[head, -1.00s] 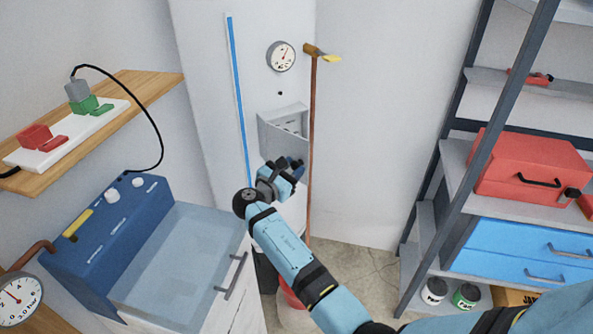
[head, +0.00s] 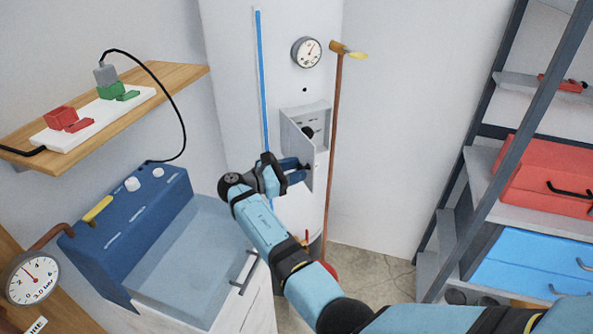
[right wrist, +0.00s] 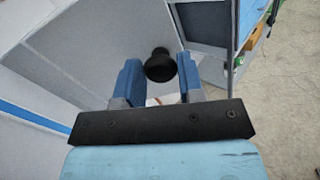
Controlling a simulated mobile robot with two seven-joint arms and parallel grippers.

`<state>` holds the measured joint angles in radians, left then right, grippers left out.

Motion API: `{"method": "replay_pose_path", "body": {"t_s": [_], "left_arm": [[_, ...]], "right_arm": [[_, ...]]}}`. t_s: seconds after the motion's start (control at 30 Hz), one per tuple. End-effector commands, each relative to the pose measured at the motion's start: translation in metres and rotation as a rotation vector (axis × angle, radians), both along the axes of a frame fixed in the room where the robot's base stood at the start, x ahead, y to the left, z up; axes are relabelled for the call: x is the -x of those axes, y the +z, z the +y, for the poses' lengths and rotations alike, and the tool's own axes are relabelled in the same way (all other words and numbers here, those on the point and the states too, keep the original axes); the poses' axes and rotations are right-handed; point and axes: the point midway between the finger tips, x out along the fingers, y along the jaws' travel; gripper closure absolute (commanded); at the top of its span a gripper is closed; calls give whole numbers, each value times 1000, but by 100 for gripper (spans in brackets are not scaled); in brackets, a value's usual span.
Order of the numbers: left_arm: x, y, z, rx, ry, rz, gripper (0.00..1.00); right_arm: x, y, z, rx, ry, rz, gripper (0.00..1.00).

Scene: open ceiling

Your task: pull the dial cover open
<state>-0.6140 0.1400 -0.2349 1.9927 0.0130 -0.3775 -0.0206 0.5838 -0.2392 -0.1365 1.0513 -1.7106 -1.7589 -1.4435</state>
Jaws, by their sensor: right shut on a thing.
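The dial cover (head: 296,145) is a light grey panel on the white column, standing swung out from its recess. A dark round dial (head: 308,132) shows in the opening behind it. My right gripper (head: 303,169) is at the cover's lower part, in front of the column. In the right wrist view the two blue fingers of my right gripper (right wrist: 160,82) stand on either side of a black knob (right wrist: 160,64), shut on it. The grey cover surface lies behind the knob. The knob is hidden in the head view. My left gripper is not in view.
A pressure gauge (head: 306,52) is above the cover. A copper pipe with a yellow lever (head: 355,56) runs down just right of it. A blue machine (head: 130,220) stands to the left, and a shelf unit with a red toolbox (head: 548,175) to the right.

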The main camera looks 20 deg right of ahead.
Motion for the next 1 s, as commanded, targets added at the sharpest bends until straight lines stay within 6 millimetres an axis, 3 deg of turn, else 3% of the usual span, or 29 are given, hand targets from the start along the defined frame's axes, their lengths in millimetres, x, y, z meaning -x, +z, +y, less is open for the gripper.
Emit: {"method": "replay_pose_path", "body": {"t_s": [0.23,0.27,0.37,0.73,0.87,1.0], "left_arm": [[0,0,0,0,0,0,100],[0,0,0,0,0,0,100],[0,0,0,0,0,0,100],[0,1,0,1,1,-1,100],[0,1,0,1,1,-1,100],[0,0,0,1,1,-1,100]], "right_arm": [[0,1,0,0,1,-2,100],[0,1,0,0,1,-2,60],[0,1,0,0,1,-2,39],[0,6,0,0,1,-1,39],[0,24,0,0,1,-5,39],[0,57,0,0,1,-8,39]]}}
